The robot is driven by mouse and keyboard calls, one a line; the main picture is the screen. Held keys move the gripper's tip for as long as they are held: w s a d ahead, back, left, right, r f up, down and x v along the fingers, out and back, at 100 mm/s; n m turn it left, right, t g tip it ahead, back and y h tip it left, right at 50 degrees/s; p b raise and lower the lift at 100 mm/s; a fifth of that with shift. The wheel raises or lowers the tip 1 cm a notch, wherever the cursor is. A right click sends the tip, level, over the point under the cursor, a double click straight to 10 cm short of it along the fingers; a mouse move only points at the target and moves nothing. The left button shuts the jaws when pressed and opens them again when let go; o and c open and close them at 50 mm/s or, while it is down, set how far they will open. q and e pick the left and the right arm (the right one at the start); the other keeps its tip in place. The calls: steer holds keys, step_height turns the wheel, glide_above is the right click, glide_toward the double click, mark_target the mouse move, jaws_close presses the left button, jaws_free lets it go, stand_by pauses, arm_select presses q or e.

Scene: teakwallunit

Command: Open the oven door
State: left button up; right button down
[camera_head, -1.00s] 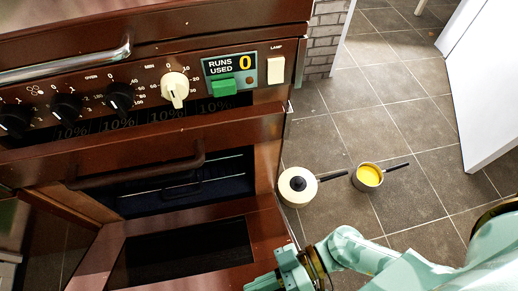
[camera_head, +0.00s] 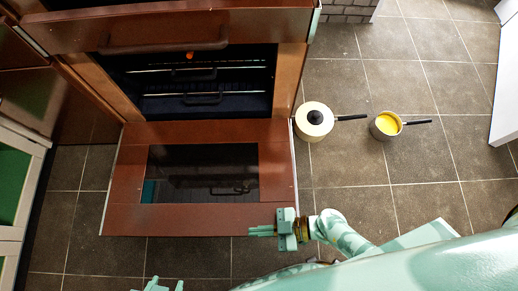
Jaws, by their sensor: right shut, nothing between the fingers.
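The brown oven door (camera_head: 200,220) is swung down and lies about level in front of the oven, its dark glass window (camera_head: 205,173) facing up. The oven cavity (camera_head: 190,85) is open to view, with wire racks and dark handles inside. My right gripper (camera_head: 252,231) is shut and empty at the door's front right corner, its fingers pointing left. It overlaps the door's edge in the picture; I cannot tell whether it touches. My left gripper (camera_head: 165,287) shows only its tips at the bottom edge, in front of the door; its opening is unclear.
A brown panel with a dark handle (camera_head: 160,42) is above the cavity.

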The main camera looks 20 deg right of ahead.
step_height(320, 180, down, 2)
steer(key=shift+s, duration=0.15)
steer(key=shift+s+d+f, duration=0.1)
steer(key=shift+s+f, duration=0.05)
steer(key=shift+f, duration=0.1)
arm_select(q)
steer(key=shift+s, duration=0.15)
arm_select(e)
steer(key=shift+n, duration=0.3)
arm_select(q)
steer(key=shift+f, duration=0.1)
arm_select(e)
steer(key=shift+s+f, duration=0.1)
steer(key=shift+f, duration=0.05)
steer(key=shift+s+d, duration=0.1)
steer(key=shift+d, duration=0.3)
arm_select(q)
steer(key=shift+m+g+y, duration=0.5)
steer(key=shift+g+y, duration=0.4)
steer(key=s+a+p, duration=0.1)
steer(key=s+a+f+p, duration=0.1)
steer(key=s+a+p, duration=0.1)
steer(key=shift+s+a+f, duration=0.35)
steer(key=shift+a+f, duration=0.05)
arm_select(e)
steer(key=r+v, duration=0.1)
steer(key=v, duration=1.4)
steer(key=shift+d+r, duration=0.1)
steer(key=shift+r, duration=0.05)
